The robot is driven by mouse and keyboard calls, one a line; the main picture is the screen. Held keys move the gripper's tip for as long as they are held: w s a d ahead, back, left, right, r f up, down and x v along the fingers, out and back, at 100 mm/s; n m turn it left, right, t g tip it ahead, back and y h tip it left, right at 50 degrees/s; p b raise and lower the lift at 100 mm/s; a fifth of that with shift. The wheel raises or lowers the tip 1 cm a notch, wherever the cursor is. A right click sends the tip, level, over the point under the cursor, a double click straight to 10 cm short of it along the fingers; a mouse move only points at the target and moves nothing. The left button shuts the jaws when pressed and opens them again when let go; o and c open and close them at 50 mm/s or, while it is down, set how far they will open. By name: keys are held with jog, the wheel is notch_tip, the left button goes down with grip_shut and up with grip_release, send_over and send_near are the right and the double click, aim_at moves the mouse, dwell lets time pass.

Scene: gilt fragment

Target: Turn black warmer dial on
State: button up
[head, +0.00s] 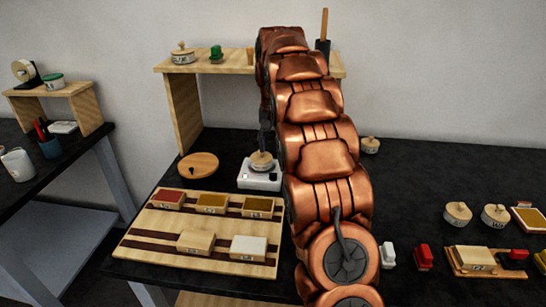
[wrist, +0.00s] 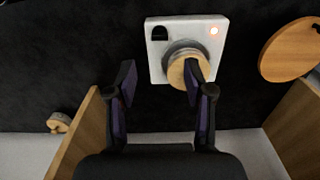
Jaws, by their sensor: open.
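The white warmer (wrist: 158,68) lies ahead of my gripper (wrist: 160,78) in the wrist view. A pot with a round wooden lid (wrist: 178,72) stands on the warmer. My gripper is open and empty; its right finger overlaps the lid in the picture, and I cannot tell whether they touch. In the head view the warmer (head: 258,181) stands left of my copper arm, which hides its right side; the dial is not clear there.
A wooden shelf (head: 183,110) stands behind the warmer. A round wooden board (head: 198,165) lies to its left. A striped wooden tray (head: 160,222) with several small blocks lies in front. Lidded pots (head: 457,213) and blocks are at the right.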

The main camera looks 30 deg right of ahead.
jog(key=shift+r, duration=1.25)
jog(key=shift+a, duration=0.1)
